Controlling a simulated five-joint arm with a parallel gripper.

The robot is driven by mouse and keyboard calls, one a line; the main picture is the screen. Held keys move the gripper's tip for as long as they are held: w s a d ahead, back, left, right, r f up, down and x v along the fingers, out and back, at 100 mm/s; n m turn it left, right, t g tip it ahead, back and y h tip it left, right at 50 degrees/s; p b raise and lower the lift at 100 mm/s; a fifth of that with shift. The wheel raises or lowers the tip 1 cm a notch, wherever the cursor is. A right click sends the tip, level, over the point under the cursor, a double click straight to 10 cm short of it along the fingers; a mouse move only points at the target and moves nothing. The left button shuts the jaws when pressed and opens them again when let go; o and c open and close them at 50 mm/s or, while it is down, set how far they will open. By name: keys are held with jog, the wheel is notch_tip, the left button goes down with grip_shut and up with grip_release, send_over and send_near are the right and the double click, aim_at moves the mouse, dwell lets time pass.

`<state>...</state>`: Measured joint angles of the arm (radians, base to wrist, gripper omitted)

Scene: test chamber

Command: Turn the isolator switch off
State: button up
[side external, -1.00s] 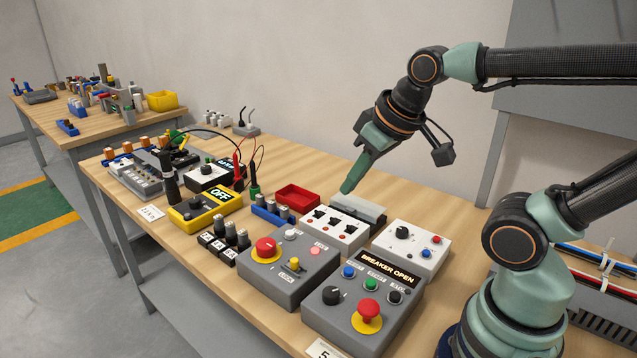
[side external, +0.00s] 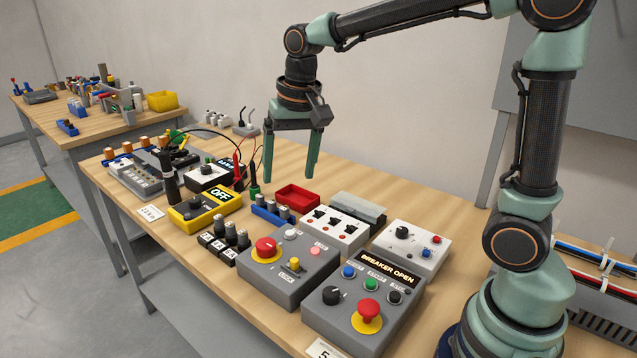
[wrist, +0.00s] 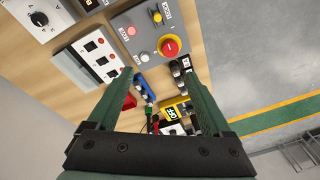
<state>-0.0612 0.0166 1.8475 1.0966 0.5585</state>
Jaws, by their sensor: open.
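I cannot tell for sure which device is the isolator switch. A yellow box (side external: 205,206) with a black rotary knob (side external: 192,208) and a display reading OFF sits on the bench, left of centre. The box also shows between my fingers in the wrist view (wrist: 173,110). Another candidate is a white box (side external: 410,250) with a black knob, a red button and a blue button at the right. My gripper (side external: 289,178) is open and empty, pointing down above the bench behind the red tray. In the wrist view my spread fingers (wrist: 158,74) touch nothing.
A white box with several black switches (side external: 336,230), a red tray (side external: 297,196) and upright probes (side external: 253,180) crowd the bench.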

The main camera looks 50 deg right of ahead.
aim_at(266, 243)
jog(key=w+a+f+m+g, duration=0.2)
jog(key=w+f+m, duration=0.1)
jog(key=w+f, duration=0.3)
notch_tip(266, 243, down, 12)
jog(key=shift+w+f, duration=0.1)
jog(key=shift+w, duration=0.05)
dwell(0.3)
grip_shut()
